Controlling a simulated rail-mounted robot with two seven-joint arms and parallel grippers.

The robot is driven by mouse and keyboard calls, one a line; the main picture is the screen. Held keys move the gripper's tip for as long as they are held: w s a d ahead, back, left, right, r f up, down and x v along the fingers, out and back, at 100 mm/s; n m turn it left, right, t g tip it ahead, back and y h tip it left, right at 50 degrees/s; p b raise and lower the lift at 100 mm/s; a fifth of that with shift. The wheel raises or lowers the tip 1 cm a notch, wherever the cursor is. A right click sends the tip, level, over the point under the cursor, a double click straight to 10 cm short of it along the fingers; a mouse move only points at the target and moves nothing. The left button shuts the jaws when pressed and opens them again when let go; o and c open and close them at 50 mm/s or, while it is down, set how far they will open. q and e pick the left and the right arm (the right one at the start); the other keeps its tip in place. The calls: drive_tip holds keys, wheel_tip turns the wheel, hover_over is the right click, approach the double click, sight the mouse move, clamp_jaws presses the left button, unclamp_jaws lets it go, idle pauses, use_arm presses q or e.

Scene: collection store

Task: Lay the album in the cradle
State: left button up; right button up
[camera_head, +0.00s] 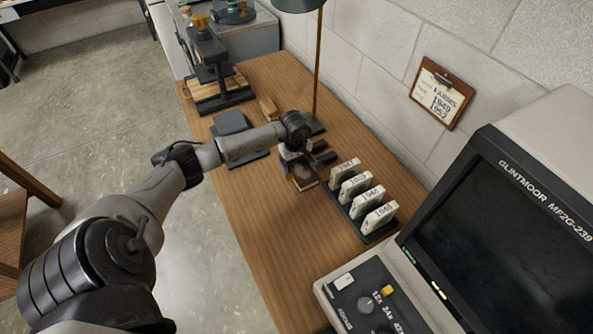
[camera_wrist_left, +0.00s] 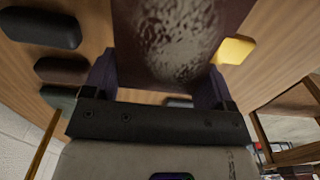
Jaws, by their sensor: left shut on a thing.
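The album (camera_head: 304,178) is a small dark red-brown book with a paler mottled cover. It is under my left gripper (camera_head: 297,158), beside the row of white boxes. In the left wrist view the album (camera_wrist_left: 180,42) fills the space between the two fingers of my left gripper (camera_wrist_left: 155,88), which is shut on it. I cannot tell whether it touches the table. Dark grey padded pieces (camera_head: 231,122) lie on the table left of the gripper, partly behind my arm; they may be the cradle. My right gripper is out of view.
White numbered boxes (camera_head: 364,190) stand in a dark rack right of the album. A lamp (camera_head: 318,70) stands behind the gripper, near a small wooden block (camera_head: 267,107). A microfilm reader (camera_head: 490,220) fills the right. Bare wooden table (camera_head: 265,225) lies in front.

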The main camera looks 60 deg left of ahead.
sight(296, 168)
use_arm(q)
drive_tip(key=shift+f+b, duration=0.3)
drive_tip(key=shift+f, duration=1.65)
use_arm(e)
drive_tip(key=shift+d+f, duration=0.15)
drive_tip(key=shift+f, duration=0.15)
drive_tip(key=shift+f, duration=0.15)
use_arm(q)
drive_tip(key=o, duration=1)
drive_tip(key=shift+f, duration=0.1)
drive_tip(key=shift+c, duration=0.2)
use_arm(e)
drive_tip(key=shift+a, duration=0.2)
use_arm(q)
drive_tip(key=shift+r, duration=0.4)
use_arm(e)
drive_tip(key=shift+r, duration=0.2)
use_arm(q)
wheel_tip(296, 168, up, 12)
drive_tip(key=shift+f+p, duration=0.25)
drive_tip(key=shift+p, duration=0.6)
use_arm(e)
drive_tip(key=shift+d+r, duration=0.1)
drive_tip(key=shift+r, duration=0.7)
